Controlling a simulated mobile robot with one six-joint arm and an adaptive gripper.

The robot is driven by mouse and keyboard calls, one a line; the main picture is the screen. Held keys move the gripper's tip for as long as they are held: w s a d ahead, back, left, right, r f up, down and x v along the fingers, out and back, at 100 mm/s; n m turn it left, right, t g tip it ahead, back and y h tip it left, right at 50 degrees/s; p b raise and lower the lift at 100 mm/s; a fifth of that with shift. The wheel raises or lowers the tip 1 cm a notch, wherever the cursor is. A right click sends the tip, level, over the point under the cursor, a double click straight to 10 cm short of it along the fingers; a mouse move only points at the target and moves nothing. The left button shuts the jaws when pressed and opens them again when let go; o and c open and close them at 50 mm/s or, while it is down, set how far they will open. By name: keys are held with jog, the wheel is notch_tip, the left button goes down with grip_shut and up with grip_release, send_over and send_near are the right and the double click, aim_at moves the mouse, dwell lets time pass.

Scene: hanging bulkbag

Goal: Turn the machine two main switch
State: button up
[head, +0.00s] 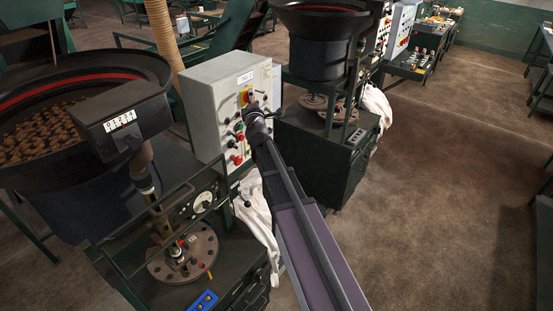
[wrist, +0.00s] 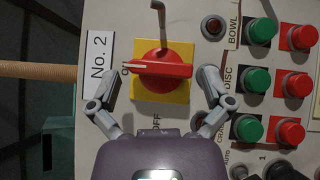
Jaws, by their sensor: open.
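The main switch is a red rotary knob (wrist: 162,70) on a yellow square plate (wrist: 180,92), beside a white "No. 2" label (wrist: 98,72). In the wrist view its handle lies across the picture, its white-marked end pointing left at partly hidden lettering; "OFF" is printed below the plate. My gripper (wrist: 158,80) is open, with one finger at each side of the plate, near the handle's two ends. I cannot tell whether either finger touches. In the head view, my gripper (head: 252,110) is at the front of the grey control box (head: 212,95), partly covering the switch area.
Green buttons (wrist: 257,80) and red buttons (wrist: 299,82) sit close right of the switch in the wrist view. A bowl feeder (head: 70,150) stands left; open floor (head: 440,190) lies right.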

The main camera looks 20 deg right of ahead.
jog(key=shift+f+n+t+y+b, duration=0.2)
jog(key=shift+n+t+b, duration=0.6)
jog(key=shift+b, duration=0.4)
jog(key=shift+f+n+t+y+b, duration=0.1)
jog(key=shift+n+t+y+b, duration=0.1)
jog(key=shift+n+t+b, duration=0.65)
jog(key=shift+n+b, duration=0.35)
jog(key=shift+b, duration=0.2)
jog(key=s+d+f+n+y+b, duration=0.3)
jog(key=s+f+n+y+b, duration=0.15)
jog(key=n+y+b, duration=0.55)
jog(key=s+d+f+n+y+b, duration=0.35)
jog(key=f+n+y+b, duration=0.35)
jog(key=n, duration=0.5)
notch_tip(320, 180, down, 17)
jog(key=w+d+m+g+h+b, duration=0.2)
jog(key=m+h+b, duration=0.3)
jog(key=m+h, duration=1.2)
jog(key=shift+m+g+b, duration=0.4)
jog(key=shift+m+g, duration=0.45)
jog(key=shift+m, duration=3.45)
jog(key=shift+d+r, duration=0.1)
